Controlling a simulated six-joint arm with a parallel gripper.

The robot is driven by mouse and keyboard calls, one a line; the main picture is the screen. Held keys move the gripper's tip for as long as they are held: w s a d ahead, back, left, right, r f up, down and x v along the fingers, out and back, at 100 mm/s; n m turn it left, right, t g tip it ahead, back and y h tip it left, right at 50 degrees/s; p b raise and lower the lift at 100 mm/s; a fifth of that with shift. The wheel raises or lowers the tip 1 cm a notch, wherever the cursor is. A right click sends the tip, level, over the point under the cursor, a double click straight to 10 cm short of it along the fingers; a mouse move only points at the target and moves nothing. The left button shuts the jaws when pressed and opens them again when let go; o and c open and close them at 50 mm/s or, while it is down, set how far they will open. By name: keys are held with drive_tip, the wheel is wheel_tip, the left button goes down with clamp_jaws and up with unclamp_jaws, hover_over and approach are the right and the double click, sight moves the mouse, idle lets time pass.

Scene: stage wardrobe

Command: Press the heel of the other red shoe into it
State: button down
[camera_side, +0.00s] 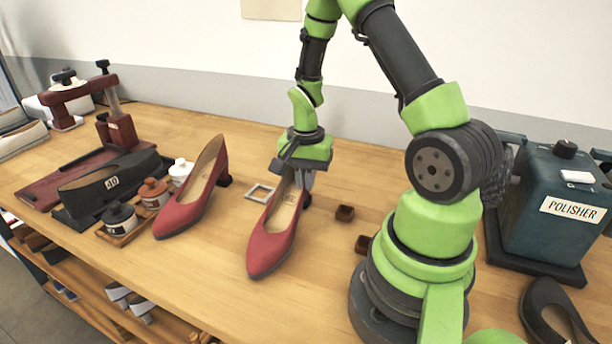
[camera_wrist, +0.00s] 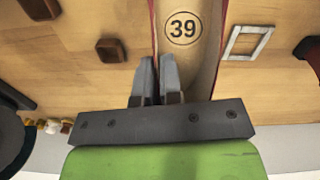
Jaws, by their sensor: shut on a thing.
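Two red shoes with tan insoles show in the side view. The left red shoe (camera_side: 185,207) stands on the table, a black tip under its heel (camera_side: 224,181). My gripper (camera_side: 302,183) points down at the back of the right red shoe (camera_side: 266,247), shut on its rim. In the wrist view, the fingers (camera_wrist: 155,80) close on a red edge beside the insole marked 39 (camera_wrist: 184,28). The right shoe's dark heel (camera_side: 307,200) is partly hidden; whether it touches the table I cannot tell. Small brown blocks (camera_side: 345,213) (camera_wrist: 111,50) sit to its right in the side view.
A pale square frame (camera_side: 259,192) (camera_wrist: 248,43) lies between the shoes. A black shoe (camera_side: 108,184), small jars (camera_side: 154,192) and a dark red press (camera_side: 85,100) stand left. A polisher (camera_side: 555,195) and dark shoe (camera_side: 553,312) are right. Front-centre table is clear.

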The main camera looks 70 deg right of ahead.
drive_tip(key=shift+f, duration=0.25)
drive_tip(key=c, duration=1.2)
unclamp_jaws()
wheel_tip(320, 180, up, 10)
drive_tip(key=shift+w+f, duration=0.1)
drive_tip(key=s+a+r+n+t+y, duration=0.1)
drive_tip(key=s+a+r+n+t, duration=0.2)
drive_tip(key=a+r+n, duration=0.3)
drive_tip(key=s+a+r+n+t+y, duration=0.1)
drive_tip(key=s+a+r+n+t, duration=0.3)
drive_tip(key=a, duration=0.7)
wheel_tip(320, 180, up, 4)
drive_tip(key=shift+s+r+n, duration=0.2)
drive_tip(key=shift+s+n, duration=0.9)
